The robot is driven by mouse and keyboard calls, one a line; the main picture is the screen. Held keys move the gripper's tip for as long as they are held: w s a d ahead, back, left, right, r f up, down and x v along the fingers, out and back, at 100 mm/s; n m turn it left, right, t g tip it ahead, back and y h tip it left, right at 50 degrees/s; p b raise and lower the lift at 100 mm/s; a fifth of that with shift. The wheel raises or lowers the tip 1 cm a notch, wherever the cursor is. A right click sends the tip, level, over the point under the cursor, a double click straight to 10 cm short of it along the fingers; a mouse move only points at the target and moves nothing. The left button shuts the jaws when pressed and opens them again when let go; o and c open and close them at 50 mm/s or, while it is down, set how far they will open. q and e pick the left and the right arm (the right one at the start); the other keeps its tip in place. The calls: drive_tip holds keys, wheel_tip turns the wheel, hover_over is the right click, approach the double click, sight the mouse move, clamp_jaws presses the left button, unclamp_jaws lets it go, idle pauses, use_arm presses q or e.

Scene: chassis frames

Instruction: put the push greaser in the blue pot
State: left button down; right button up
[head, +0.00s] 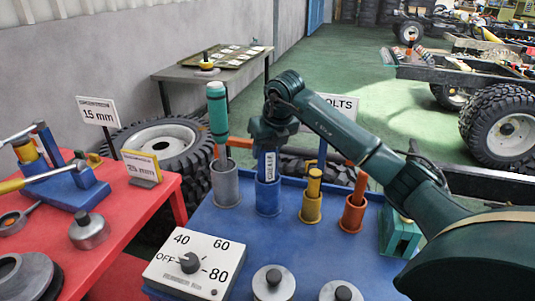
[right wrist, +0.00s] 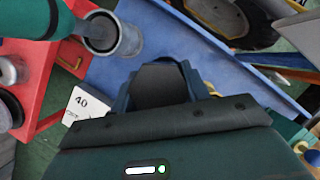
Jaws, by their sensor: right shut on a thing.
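The push greaser (head: 266,163) is a blue upright cylinder with pale lettering down its side. My right gripper (head: 268,142) is shut on its upper end, from above. The blue pot (head: 267,199) stands directly below, on the blue table. The greaser's lower end appears to be inside the pot's mouth; how deep it sits cannot be told. In the right wrist view my dark gripper (right wrist: 162,85) hides the greaser and most of the pot. My left gripper is not in view.
On the blue table (head: 235,222), a grey pot (head: 225,186) holds a tall green-handled tool (head: 217,110) close left. A yellow pot (head: 311,207) and an orange pot (head: 352,216) stand to the right, each holding something. A dial box (head: 194,265) is in front.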

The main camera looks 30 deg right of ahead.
sight(268, 172)
wheel_tip(268, 172, down, 2)
drive_tip(key=shift+f, duration=0.1)
drive_tip(key=shift+f, duration=0.1)
drive_tip(key=o, duration=1.3)
drive_tip(key=shift+o, duration=0.2)
